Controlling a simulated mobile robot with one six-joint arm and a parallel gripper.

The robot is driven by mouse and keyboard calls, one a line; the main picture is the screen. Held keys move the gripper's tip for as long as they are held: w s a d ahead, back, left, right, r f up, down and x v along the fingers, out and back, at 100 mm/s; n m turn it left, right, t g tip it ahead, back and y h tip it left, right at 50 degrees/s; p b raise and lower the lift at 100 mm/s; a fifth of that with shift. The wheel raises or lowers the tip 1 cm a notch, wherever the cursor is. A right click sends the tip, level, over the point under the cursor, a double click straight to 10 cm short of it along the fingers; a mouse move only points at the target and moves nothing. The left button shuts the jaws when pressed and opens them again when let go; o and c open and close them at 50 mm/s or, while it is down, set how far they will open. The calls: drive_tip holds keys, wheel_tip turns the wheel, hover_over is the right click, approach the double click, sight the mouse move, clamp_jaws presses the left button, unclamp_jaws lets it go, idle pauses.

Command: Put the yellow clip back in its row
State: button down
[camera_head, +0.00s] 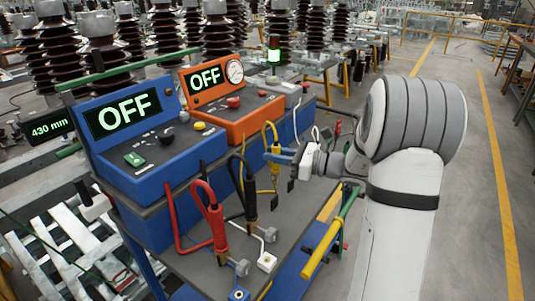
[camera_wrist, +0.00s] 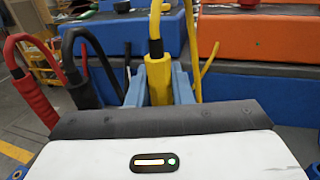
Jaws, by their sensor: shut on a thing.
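The yellow clip (camera_head: 275,165) is upright with its yellow cable arching from its top. It also shows in the wrist view (camera_wrist: 158,82). My gripper (camera_head: 277,155) is shut on it, with a blue finger on each side of its body in the wrist view (camera_wrist: 158,92). The red clip (camera_head: 217,228) and the black clip (camera_head: 250,192) stand upright in a row on the dark cart top (camera_head: 205,270), nearer the camera than the yellow one. The lower end of the yellow clip is hard to make out, so I cannot tell whether it touches anything.
A blue box (camera_head: 150,165) and an orange box (camera_head: 222,105), both showing OFF, stand behind the clips. Small grey and white fittings (camera_head: 267,262) sit along the cart's front. A yellow-green bar (camera_head: 325,240) runs along the right edge.

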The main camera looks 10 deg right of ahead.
sight(275, 169)
drive_tip(key=shift+w+r, duration=0.2)
drive_tip(key=shift+w, duration=0.25)
drive_tip(key=shift+r, duration=0.1)
drive_tip(key=shift+s+f+b, duration=0.1)
drive_tip(key=shift+f+b, duration=1.5)
drive_tip(key=shift+f, duration=1.4)
drive_tip(key=shift+p, duration=0.45)
drive_tip(key=shift+f+b, duration=1)
drive_tip(key=shift+f, duration=0.7)
drive_tip(key=c, duration=1.2)
unclamp_jaws()
